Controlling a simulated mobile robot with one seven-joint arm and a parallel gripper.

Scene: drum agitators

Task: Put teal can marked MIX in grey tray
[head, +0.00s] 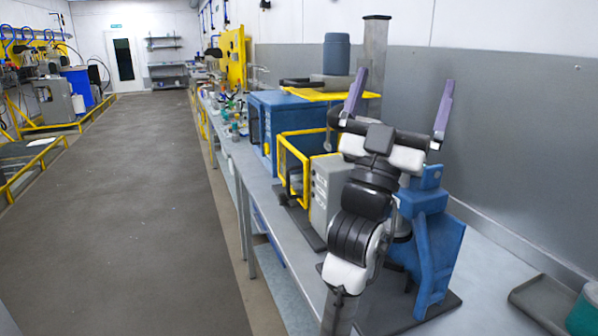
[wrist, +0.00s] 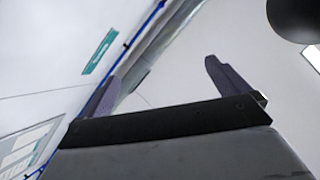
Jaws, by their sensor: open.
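My gripper (head: 403,84) is raised over the bench, its two purple fingers spread wide, open and empty. In the wrist view my gripper (wrist: 156,75) has only wall and ceiling behind it. A teal rounded object (head: 582,314) is cut off by the right edge of the head view; no marking shows, so I cannot tell whether it is the MIX can. A dark grey tray-like edge (head: 540,298) lies beside or under it, mostly out of frame. I cannot tell whether the teal object is inside it. My gripper is well to the left of both and higher.
A blue machine (head: 430,240) stands on the bench close behind my arm. A yellow-framed machine (head: 295,165) and a blue box (head: 272,120) stand farther left. Small bottles (head: 235,130) line the far bench. Bare bench (head: 485,275) lies right of the blue machine.

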